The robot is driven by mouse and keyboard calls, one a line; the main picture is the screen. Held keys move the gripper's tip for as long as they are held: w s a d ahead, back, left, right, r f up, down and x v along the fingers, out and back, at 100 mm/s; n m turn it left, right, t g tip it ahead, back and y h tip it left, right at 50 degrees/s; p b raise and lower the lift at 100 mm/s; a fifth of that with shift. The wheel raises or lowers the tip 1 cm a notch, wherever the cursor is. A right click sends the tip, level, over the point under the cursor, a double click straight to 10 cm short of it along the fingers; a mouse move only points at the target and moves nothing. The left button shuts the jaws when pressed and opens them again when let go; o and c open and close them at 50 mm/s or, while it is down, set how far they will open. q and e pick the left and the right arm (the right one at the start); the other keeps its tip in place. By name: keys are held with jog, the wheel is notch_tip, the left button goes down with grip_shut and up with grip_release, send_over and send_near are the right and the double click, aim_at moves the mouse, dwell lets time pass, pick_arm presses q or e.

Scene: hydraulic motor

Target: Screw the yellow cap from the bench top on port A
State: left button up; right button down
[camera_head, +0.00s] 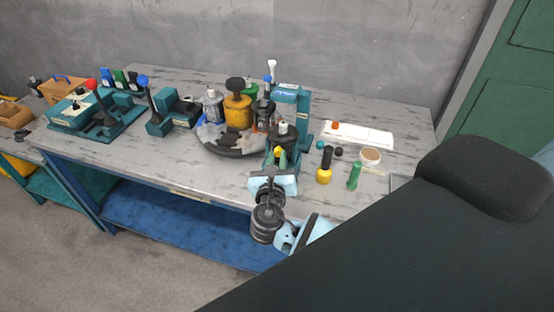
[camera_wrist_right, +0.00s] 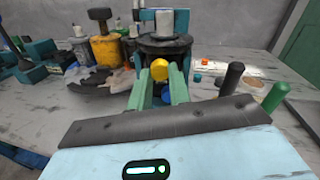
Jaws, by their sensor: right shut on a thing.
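My right gripper (camera_head: 280,160) is shut on a small round yellow cap (camera_head: 279,151). In the right wrist view the yellow cap (camera_wrist_right: 160,69) sits between the green fingertips (camera_wrist_right: 159,75). Straight beyond it stands a dark round unit with a pale metal top (camera_wrist_right: 165,24), in a teal fixture; in the head view this unit (camera_head: 283,132) is just behind the fingertips. I cannot tell whether the cap touches it. A blue round part (camera_wrist_right: 167,92) shows below the cap between the fingers. No port label is readable. My left gripper is not in view.
A yellow-and-black bottle-like tool (camera_head: 324,170), a green cylinder (camera_head: 354,176) and a small round tub (camera_head: 370,157) stand right of the gripper. A round tray (camera_head: 235,146) with cans is left. Teal lever fixtures stand far left.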

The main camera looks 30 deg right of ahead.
jog(key=m, duration=0.4)
jog(key=c, duration=1.5)
grip_release()
jog(key=n, duration=1)
